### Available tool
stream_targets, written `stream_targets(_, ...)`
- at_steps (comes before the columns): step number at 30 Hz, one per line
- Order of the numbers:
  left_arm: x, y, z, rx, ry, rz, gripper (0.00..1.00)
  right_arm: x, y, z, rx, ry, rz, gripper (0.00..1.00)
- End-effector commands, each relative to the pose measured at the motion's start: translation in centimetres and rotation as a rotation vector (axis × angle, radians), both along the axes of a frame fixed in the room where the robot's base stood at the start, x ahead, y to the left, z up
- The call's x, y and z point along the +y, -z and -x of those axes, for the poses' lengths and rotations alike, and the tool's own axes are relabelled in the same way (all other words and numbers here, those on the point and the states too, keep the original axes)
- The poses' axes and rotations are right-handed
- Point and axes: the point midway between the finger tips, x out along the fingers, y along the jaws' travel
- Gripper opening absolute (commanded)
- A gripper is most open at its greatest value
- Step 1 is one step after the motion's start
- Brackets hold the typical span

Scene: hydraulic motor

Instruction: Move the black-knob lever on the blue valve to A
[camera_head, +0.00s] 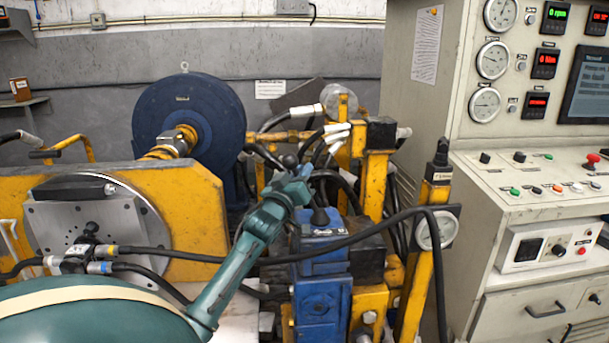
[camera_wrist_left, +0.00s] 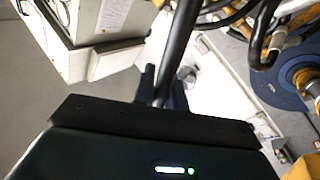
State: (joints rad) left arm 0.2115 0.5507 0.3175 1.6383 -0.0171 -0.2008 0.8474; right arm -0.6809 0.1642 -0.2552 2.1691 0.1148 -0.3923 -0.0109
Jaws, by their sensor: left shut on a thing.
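My left gripper (camera_head: 301,178) is just above and left of this boot. It is shut on the black-knob lever, whose round dark knob (camera_head: 290,161) shows beside the fingers. The gripper covers much of the lever, and its exact tilt is hard to tell. In the left wrist view a dark rod (camera_wrist_left: 180,45) runs up from between the fingers (camera_wrist_left: 161,90). I cannot read any A mark. My right gripper is not in view.
A black hose (camera_head: 390,220) loops in front of the valve. Yellow framework and a blue round housing (camera_head: 190,110) lie behind.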

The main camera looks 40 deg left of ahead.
Motion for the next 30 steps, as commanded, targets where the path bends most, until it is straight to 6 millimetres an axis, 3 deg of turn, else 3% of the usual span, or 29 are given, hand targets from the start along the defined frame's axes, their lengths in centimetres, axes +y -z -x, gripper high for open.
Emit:
stream_targets(1,0.1,0.2,0.0,0.003,-0.001,0.006,0.0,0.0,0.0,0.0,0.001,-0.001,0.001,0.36)
stream_targets(2,0.1,0.2,0.0,0.003,-0.001,0.006,0.16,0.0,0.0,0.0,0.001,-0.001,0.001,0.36)
stream_targets(9,0.1,0.1,0.0,0.004,-0.002,0.003,0.35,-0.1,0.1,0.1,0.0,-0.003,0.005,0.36)
stream_targets(20,-0.3,0.4,0.7,0.005,0.0,0.003,0.35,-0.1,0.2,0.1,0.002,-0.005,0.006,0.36)
stream_targets(30,-2.6,2.3,7.1,0.007,-0.001,0.004,0.35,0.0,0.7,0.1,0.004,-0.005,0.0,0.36)
